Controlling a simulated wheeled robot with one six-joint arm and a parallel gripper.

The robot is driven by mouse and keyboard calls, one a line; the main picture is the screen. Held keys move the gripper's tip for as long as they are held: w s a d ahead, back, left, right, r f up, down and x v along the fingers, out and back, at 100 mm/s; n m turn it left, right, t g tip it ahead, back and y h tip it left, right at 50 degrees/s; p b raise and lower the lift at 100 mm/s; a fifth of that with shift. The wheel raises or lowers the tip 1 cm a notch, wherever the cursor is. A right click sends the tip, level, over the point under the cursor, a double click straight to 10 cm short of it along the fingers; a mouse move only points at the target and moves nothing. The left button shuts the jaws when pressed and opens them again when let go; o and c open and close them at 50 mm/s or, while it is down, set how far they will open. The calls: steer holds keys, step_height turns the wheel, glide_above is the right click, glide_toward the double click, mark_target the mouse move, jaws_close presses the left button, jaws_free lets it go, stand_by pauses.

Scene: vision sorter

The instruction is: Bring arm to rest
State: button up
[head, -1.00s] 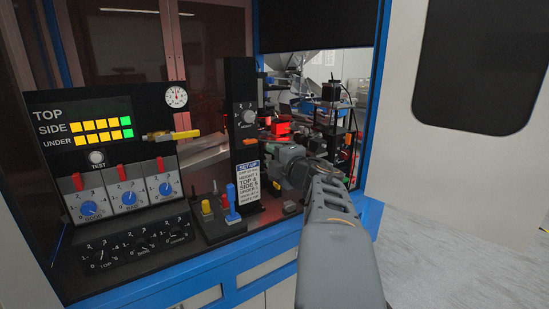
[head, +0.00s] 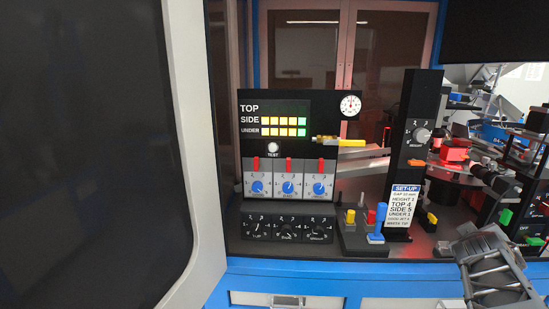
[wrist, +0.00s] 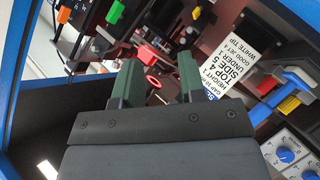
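My gripper (wrist: 158,72) shows in the wrist view with its two green fingers apart and nothing between them. The set-up card (wrist: 228,68) and a blue lever (wrist: 285,84) lie beyond the fingers to the right in that view. My arm (head: 490,262) shows at the lower right of the head view, in front of the machine's blue front edge. The gripper itself is not clearly seen there.
The control panel (head: 275,130) with lit yellow and green bars stands mid-picture. A black post (head: 415,140) and a blue lever (head: 377,225) stand right of it. A pale door frame with a dark window (head: 85,150) fills the left.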

steer(key=s+a+f+g+y+p, duration=0.1)
steer(key=s+a+f+y, duration=0.1)
steer(key=a, duration=0.8)
steer(key=s+a+f+g+y+p, duration=0.2)
steer(key=a+y, duration=0.3)
steer(key=a, duration=0.5)
steer(key=s+a+f+g+y+p, duration=0.2)
steer(key=a+f+y, duration=0.1)
steer(key=a, duration=0.7)
steer(key=shift+a+f, duration=0.4)
steer(key=shift+f, duration=0.35)
